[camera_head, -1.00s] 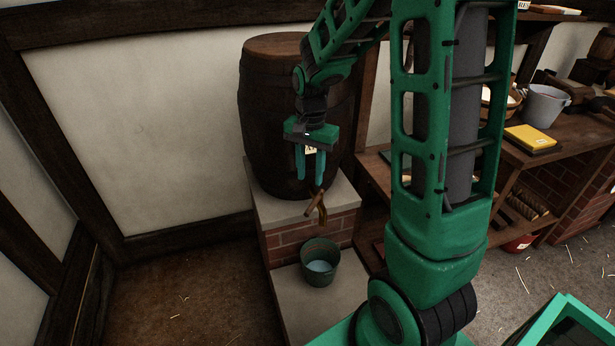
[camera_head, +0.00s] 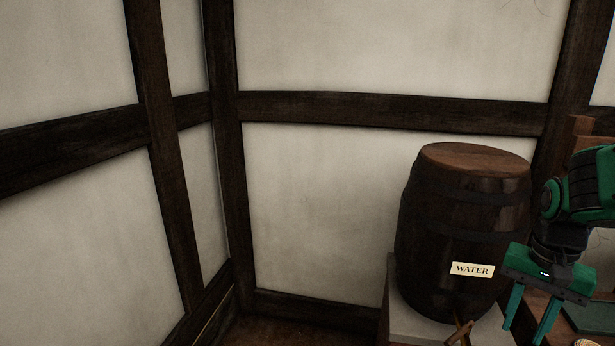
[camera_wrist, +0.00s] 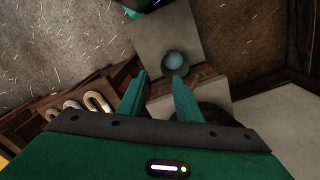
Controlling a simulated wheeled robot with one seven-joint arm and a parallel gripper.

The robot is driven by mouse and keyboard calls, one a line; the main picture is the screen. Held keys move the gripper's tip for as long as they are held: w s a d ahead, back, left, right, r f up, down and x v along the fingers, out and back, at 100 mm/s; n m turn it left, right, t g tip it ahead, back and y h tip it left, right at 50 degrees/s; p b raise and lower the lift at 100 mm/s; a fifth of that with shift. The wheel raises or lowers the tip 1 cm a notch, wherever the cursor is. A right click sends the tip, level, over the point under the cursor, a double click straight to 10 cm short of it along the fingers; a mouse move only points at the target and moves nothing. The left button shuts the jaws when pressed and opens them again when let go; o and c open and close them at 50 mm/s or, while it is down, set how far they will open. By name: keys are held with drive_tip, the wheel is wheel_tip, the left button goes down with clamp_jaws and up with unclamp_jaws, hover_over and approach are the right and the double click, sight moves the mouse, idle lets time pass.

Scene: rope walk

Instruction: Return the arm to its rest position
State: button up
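My gripper (camera_head: 528,328) hangs at the right edge of the head view, pointing down, just right of the barrel in the picture. It is open; its two teal fingers are apart with nothing between them. In the wrist view, the fingers (camera_wrist: 160,82) also stand apart and empty. Part of my arm shows above the gripper; the rest is outside the head view.
A dark wooden barrel (camera_head: 465,225) with a WATER label (camera_head: 472,269) stands on a pale ledge (camera_head: 401,322). A wooden tap (camera_head: 460,333) is at its foot. The wrist view shows a bucket (camera_wrist: 176,64) on a pale slab (camera_wrist: 160,38) and shelves with pale coils (camera_wrist: 97,101).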

drive_tip(key=s+r+n, duration=0.1)
drive_tip(key=s+n, duration=0.1)
drive_tip(key=s, duration=1)
drive_tip(key=shift+s+r+n, duration=0.25)
drive_tip(key=shift+s+n, duration=0.05)
